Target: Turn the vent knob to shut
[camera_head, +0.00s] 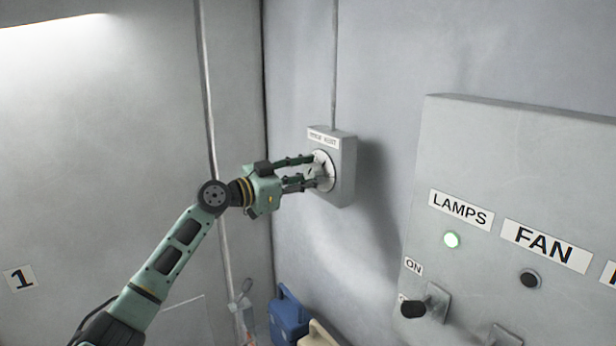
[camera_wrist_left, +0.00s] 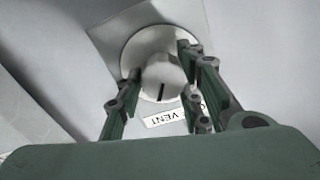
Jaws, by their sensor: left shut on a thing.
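The vent knob is a pale round knob on a white disc, on a grey wall box (camera_head: 347,170) in the head view. In the left wrist view the knob (camera_wrist_left: 163,76) shows a dark mark on its face, pointing toward the VENT label (camera_wrist_left: 165,118). My left gripper (camera_head: 312,171) reaches the box from the left. Its fingers stand on both sides of the knob and are shut on it; it also shows in the left wrist view (camera_wrist_left: 160,88). The fingers partly hide the knob and disc in the head view. My right gripper is not in view.
A blue container (camera_head: 289,316) stands below the box. The wall around the box is clear.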

